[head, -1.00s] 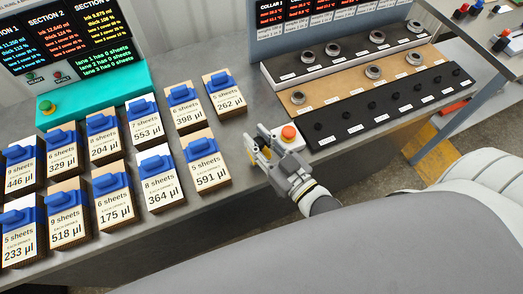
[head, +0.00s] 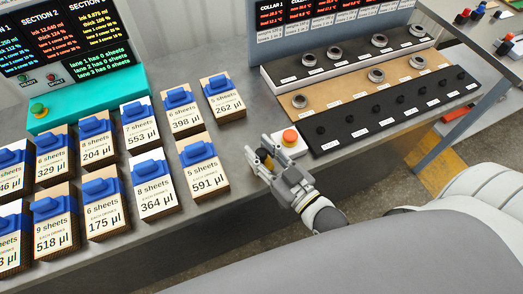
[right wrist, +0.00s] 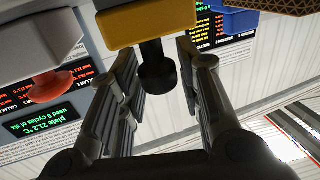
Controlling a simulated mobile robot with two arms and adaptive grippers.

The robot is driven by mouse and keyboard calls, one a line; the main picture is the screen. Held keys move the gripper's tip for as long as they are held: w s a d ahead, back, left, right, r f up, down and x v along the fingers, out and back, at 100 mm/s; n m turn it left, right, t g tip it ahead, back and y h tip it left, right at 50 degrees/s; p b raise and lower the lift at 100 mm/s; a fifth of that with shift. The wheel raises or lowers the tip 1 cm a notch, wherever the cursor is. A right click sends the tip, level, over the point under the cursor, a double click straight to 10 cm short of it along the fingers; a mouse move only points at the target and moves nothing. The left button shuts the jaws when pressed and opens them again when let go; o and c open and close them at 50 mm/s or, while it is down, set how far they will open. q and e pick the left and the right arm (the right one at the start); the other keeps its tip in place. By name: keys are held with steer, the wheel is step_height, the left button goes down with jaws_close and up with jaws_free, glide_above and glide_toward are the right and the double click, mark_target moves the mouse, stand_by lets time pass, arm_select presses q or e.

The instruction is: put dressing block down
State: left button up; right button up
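The dressing block appears to be the yellow and grey block with a black knob (right wrist: 157,74) in the right wrist view. In the head view it is mostly hidden by my right gripper (head: 260,160), at the bench's front edge left of the red button. In the right wrist view, my right gripper (right wrist: 158,78) has its two fingers apart, one on each side of the knob, with narrow gaps showing. I cannot tell whether the block rests fully on the bench. My left gripper is not in view.
A red button on a white box (head: 290,139) stands close to the right gripper. Several blue-clipped sheet blocks (head: 204,168) stand to the left. Black and tan rack strips (head: 390,118) with rings and knobs lie to the right. Bare bench (head: 262,98) shows behind the gripper.

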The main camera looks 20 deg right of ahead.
steer(key=shift+o, duration=0.7)
steer(key=shift+r, duration=0.2)
steer(key=shift+s+f, duration=0.15)
steer(key=shift+s, duration=0.1)
steer(key=b+v, duration=0.2)
steer(key=v, duration=0.9)
steer(key=shift+s, duration=0.25)
steer(key=shift+d, duration=0.1)
